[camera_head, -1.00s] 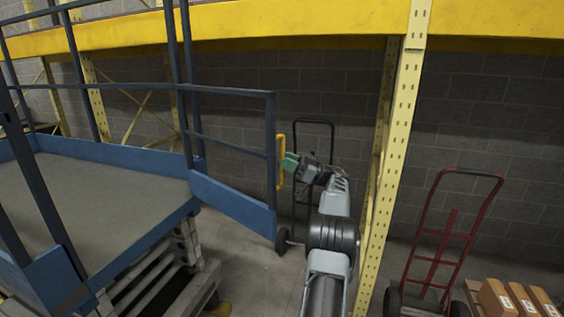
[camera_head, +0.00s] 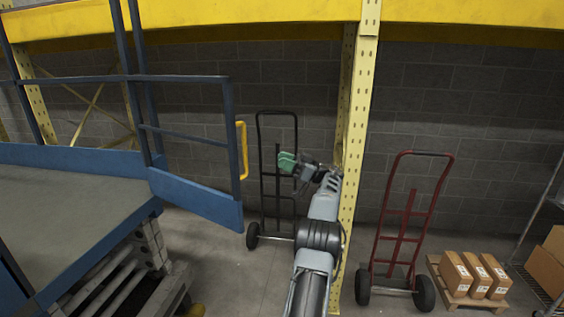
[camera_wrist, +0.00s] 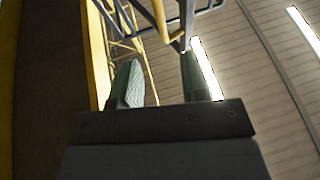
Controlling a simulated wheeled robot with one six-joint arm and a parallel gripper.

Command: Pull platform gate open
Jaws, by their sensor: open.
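The platform gate (camera_head: 190,198) is a blue railed panel with a blue kick plate, standing out to the right from the blue lift platform (camera_head: 60,200). Its yellow handle (camera_head: 242,150) is on the gate's right upright. My gripper (camera_head: 287,162), with green fingers, is open and empty to the right of the handle, apart from it in the picture. In the wrist view my two open fingers (camera_wrist: 160,85) have nothing between them, and a yellow bar (camera_wrist: 161,20) and blue rails show beyond.
A black hand truck (camera_head: 264,190) stands behind my gripper by the block wall. A yellow rack post (camera_head: 355,130) is close to the right of my arm. A red hand truck (camera_head: 405,225) and boxes on a pallet (camera_head: 452,297) stand further right.

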